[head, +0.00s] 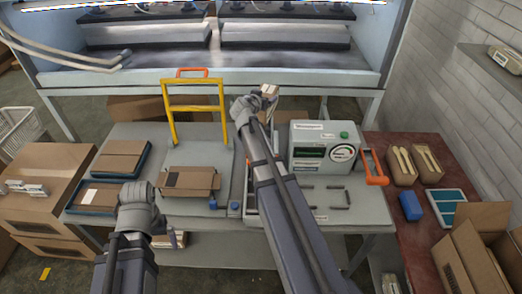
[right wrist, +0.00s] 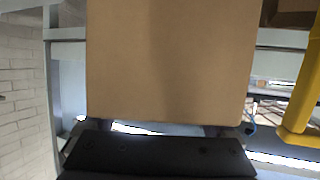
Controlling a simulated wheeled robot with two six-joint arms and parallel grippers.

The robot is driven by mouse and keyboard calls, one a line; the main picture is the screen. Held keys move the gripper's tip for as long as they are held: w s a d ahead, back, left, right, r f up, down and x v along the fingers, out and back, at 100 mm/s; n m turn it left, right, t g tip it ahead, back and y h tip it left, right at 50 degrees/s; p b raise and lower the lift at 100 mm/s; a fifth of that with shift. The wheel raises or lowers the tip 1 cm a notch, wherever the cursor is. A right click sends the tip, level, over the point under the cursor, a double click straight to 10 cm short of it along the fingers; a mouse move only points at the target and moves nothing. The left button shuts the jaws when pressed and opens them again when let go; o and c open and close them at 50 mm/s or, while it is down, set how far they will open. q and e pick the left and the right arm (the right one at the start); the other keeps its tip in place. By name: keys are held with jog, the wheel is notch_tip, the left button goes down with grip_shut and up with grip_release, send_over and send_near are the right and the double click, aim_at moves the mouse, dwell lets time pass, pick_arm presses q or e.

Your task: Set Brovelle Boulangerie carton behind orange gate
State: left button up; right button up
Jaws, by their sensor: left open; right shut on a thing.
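My right gripper (head: 258,101) is shut on a brown carton (head: 269,90), held up beyond the table's far edge, to the right of the yellow-orange gate (head: 195,107). In the right wrist view the carton's plain cardboard face (right wrist: 170,60) fills the middle, and the yellow gate frame (right wrist: 303,95) stands at the right, apart from it. No print on the carton can be read. The gate stands upright at the back of the grey press platform (head: 185,140). My left gripper (head: 138,190) is open and empty, low at the table's front left.
A flat brown carton (head: 190,182) lies on the platform in front of the gate. Blue trays with cardboard (head: 120,158) lie at the left. A long hood bench (head: 210,75) is behind.

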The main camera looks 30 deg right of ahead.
aim_at(261, 120)
jog(key=shift+s+a+f+b, duration=0.1)
jog(key=shift+s+f+b, duration=0.1)
jog(key=shift+f+b, duration=0.8)
jog(key=r+p, duration=0.1)
jog(key=s+a+r+n+t+y+p, duration=0.1)
jog(key=p, duration=0.1)
jog(key=r+n+y+p, duration=0.1)
jog(key=p, duration=0.1)
jog(key=shift+s+a+r+t, duration=0.15)
jog(key=shift+a+r+t, duration=0.15)
jog(key=shift+r+t, duration=0.1)
jog(key=shift+s+a+r+n+y, duration=0.15)
jog(key=shift+n+y, duration=0.15)
jog(key=shift+n, duration=0.1)
jog(key=shift+s+a+f+n+t+b, duration=0.1)
jog(key=shift+f+n+t+b, duration=0.1)
jog(key=shift+f+b, duration=0.35)
jog(key=shift+a+f+n+t+b, duration=0.1)
jog(key=shift+f+t+b, duration=0.1)
jog(key=shift+f+b, duration=0.3)
notch_tip(261, 120, down, 2)
jog(key=shift+y+b, duration=0.3)
jog(key=shift+b, duration=0.85)
jog(key=shift+f, duration=0.1)
notch_tip(261, 120, down, 6)
jog(key=b, duration=0.6)
jog(key=shift+f, duration=0.1)
